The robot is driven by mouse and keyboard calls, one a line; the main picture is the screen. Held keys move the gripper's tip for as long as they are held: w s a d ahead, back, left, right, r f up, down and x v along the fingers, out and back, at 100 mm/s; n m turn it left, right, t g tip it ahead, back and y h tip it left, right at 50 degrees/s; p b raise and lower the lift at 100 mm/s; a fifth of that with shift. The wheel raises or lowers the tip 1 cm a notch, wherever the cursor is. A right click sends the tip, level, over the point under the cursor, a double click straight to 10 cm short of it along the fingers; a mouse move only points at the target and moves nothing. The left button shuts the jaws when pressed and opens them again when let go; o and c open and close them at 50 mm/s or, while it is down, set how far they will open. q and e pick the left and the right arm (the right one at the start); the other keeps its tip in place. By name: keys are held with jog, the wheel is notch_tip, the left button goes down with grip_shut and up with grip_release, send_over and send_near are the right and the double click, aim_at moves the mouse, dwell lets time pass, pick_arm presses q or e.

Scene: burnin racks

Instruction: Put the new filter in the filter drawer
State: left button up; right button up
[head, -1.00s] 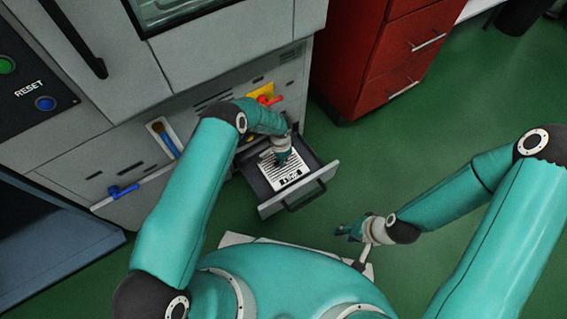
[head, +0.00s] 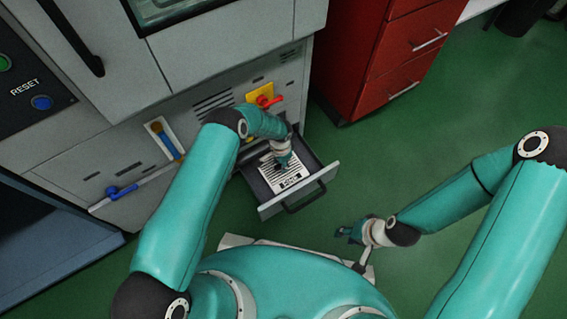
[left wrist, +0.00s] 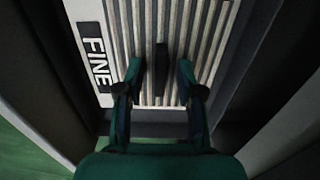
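The filter (head: 284,180), a pale ribbed panel with a black label, lies flat inside the open filter drawer (head: 328,177). In the left wrist view the filter (left wrist: 220,45) fills the top, its label reading FINE. A dark upright grip tab (left wrist: 162,65) stands in its middle. My left gripper (head: 283,165) is over the filter. In the left wrist view its fingers (left wrist: 160,85) are spread on either side of the tab, with gaps visible. My right gripper (head: 346,232) hangs empty over the floor, right of my body; its finger opening is too small to judge.
The drawer is pulled out of the grey cabinet (head: 215,80). A red-handled switch on a yellow plate (head: 256,93) and a blue-handled lever (head: 122,191) are on its front. A red drawer unit (head: 370,75) stands at the right. Green floor lies clear around the drawer.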

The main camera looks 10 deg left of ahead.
pick_arm(q)
notch_tip(320, 180, up, 12)
jog(key=p, duration=0.4)
jog(key=shift+r, duration=0.1)
dwell(0.3)
jog(key=shift+r, duration=0.1)
